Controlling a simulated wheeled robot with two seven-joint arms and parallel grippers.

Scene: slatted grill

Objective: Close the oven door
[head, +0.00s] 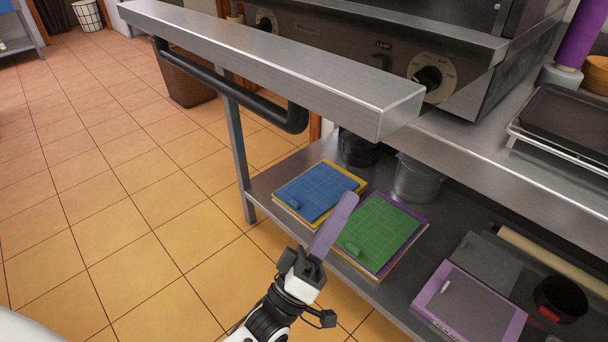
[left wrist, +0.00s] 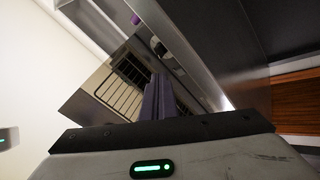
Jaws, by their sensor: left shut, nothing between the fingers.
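The oven (head: 370,45) stands on a steel counter at the top of the head view, with round dials on its front. Its door (head: 270,60) is open, folded down to about level, and juts out as a long steel slab. A black bar handle (head: 230,90) hangs below the door's front edge. My left gripper (head: 346,203) is shut and empty, with purple fingers together. It appears below the door in the picture, in front of the lower shelf and apart from the handle. Its fingers also show in the left wrist view (left wrist: 160,97). My right gripper is not in view.
The lower shelf (head: 285,178) holds blue and green cutting boards (head: 380,232), a metal pot (head: 413,180) and a purple-framed board (head: 470,305). A black tray (head: 565,125) sits on the counter at right. A wire rack (left wrist: 120,95) shows in the wrist view.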

